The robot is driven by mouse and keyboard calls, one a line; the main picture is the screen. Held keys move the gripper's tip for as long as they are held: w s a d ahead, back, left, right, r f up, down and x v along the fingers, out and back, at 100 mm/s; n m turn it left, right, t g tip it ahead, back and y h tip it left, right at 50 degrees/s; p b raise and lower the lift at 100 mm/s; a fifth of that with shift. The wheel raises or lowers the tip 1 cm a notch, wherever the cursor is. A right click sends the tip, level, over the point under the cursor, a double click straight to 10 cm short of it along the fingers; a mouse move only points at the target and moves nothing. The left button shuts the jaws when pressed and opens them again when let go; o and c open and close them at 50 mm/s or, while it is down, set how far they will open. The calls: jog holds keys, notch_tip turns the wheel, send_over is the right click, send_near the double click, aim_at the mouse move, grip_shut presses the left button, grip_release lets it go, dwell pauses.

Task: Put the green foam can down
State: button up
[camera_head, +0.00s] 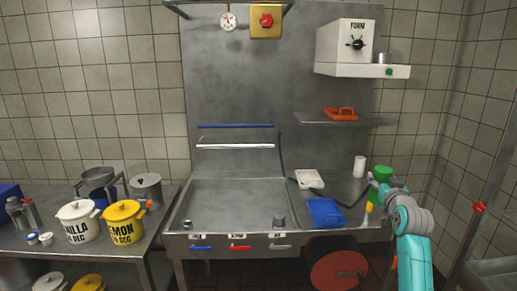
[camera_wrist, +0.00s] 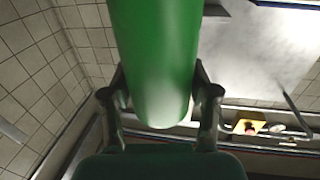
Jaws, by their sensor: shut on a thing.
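The green foam can (camera_head: 382,173) is above the right end of the metal counter, by my gripper (camera_head: 388,185). In the wrist view the green can (camera_wrist: 155,60) fills the upper middle, between the two fingers of my gripper (camera_wrist: 160,108). The gripper is shut on it. The can's far end runs out of the wrist view. My arm hides part of the can in the head view, and I cannot tell whether its base touches the counter.
A small yellow bottle (camera_head: 369,208) stands just below the can. A white cup (camera_head: 359,166), a blue tray (camera_head: 326,212) and a white tray (camera_head: 309,179) are to the left. The sink basin (camera_head: 235,205) is further left. A red drum (camera_head: 337,266) is under the counter.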

jog(key=s+a+f, duration=0.3)
jog(key=a+f, duration=0.1)
jog(key=f, duration=0.6)
jog(key=s+a+f, duration=0.3)
jog(key=f, duration=0.7)
jog(key=s+a+f, duration=0.4)
jog(key=f, duration=0.6)
jog(key=s+a+f+y, duration=0.1)
jog(key=s+a+f, duration=0.4)
jog(key=s+f, duration=0.5)
jog(key=s+a+f+n+y, duration=0.1)
jog(key=s+a+f, duration=0.4)
jog(key=s+f, duration=0.5)
jog(key=s, duration=0.4)
jog(key=shift+f+n+y, duration=0.3)
